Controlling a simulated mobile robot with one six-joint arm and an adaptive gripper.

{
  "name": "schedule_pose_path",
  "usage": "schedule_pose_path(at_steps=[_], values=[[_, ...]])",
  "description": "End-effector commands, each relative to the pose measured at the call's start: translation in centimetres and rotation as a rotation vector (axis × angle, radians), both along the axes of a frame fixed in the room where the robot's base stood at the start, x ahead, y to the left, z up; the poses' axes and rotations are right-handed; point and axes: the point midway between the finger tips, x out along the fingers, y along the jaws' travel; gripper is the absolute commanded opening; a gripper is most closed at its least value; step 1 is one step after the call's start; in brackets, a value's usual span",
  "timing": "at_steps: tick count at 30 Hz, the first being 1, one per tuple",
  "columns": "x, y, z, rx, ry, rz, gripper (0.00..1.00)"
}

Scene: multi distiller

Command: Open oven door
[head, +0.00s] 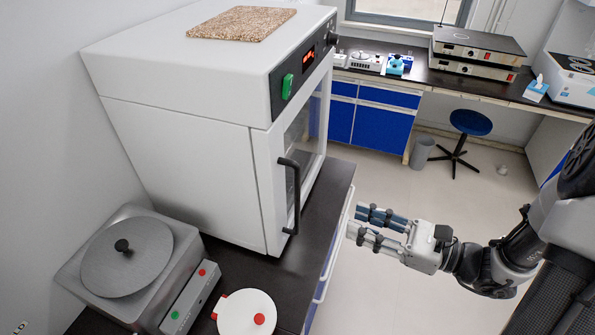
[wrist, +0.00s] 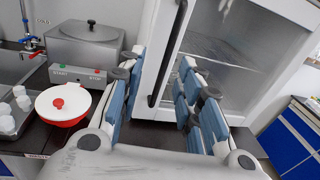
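The oven (head: 190,120) is a large white box on a dark bench, with a glass-windowed door (head: 304,145) that looks shut. The door has a black vertical bar handle (head: 291,195) at its near edge. My gripper (head: 356,222) is to the right of the handle in the head view, apart from it, with its fingers pointing toward the oven. In the wrist view my gripper (wrist: 158,78) is open and empty. There the handle (wrist: 170,55) appears ahead, between the two blue-padded fingers, and the door glass (wrist: 215,50) is behind the right finger.
A grey heater with a round lid (head: 128,256) and a white-and-red lidded pot (head: 245,313) stand on the bench (head: 325,205) near the oven. A blue stool (head: 470,123) and a bin (head: 422,152) are on the floor behind. Floor in front of the door is clear.

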Motion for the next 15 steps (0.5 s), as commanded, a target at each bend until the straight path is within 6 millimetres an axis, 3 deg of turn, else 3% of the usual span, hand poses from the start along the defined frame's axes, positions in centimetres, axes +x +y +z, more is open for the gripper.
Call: schedule_pose_path(at_steps=[5,15], values=[[1.1,-0.7,-0.4,0.048,0.017,-0.059,0.33],[4.2,4.7,-0.5,0.045,0.015,-0.052,0.33]])
